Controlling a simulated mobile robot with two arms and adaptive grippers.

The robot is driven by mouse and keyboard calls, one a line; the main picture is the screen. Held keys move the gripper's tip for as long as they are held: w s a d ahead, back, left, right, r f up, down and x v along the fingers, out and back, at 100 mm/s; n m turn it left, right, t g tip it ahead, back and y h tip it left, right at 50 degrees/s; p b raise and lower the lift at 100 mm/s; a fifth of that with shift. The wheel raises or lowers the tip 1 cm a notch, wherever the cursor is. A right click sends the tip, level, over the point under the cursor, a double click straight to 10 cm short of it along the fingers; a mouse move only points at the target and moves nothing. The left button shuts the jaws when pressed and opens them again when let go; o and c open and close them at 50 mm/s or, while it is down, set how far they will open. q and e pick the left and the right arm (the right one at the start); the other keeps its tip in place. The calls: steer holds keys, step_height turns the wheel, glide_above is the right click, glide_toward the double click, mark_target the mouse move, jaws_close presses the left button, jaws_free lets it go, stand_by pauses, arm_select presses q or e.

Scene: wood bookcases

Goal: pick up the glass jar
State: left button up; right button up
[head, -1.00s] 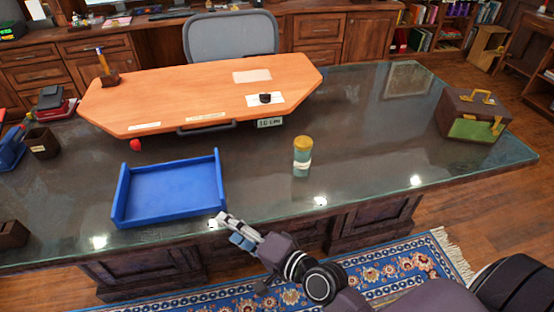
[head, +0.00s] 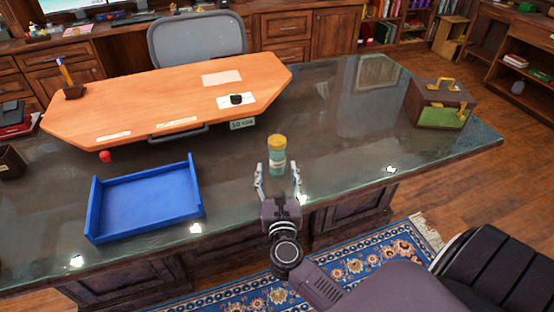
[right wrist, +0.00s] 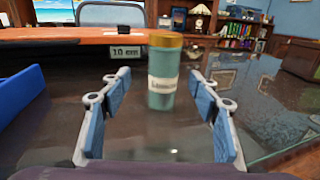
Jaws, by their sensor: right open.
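The glass jar (head: 277,158) stands upright on the dark glossy desk. It is teal with a yellow-gold lid and a pale label. My right gripper (head: 277,180) is open at the near side of the jar, its two fingers spread and pointing at it. In the right wrist view the jar (right wrist: 162,80) stands ahead, between the lines of the two open fingers (right wrist: 158,100) and beyond their tips. Nothing is between the fingers. My left gripper is not in view.
A blue tray (head: 94,220) lies left of the jar. An orange board (head: 150,105) with a small sign at its edge is behind. A brown and green box (head: 441,103) stands at the right end of the desk (head: 340,130). The surface around the jar is clear.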

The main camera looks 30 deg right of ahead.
mark_target(278, 158)
steer(key=x, duration=0.3)
steer(key=p+x, duration=0.1)
steer(key=x, duration=0.3)
steer(key=shift+s+d+r, duration=0.1)
steer(key=shift+d+r, duration=0.05)
steer(key=shift+d, duration=0.2)
steer(key=shift+w+d, duration=0.15)
steer(key=shift+w, duration=0.2)
steer(key=c, duration=1.3)
steer(key=shift+c, duration=0.4)
steer(key=shift+p, duration=0.3)
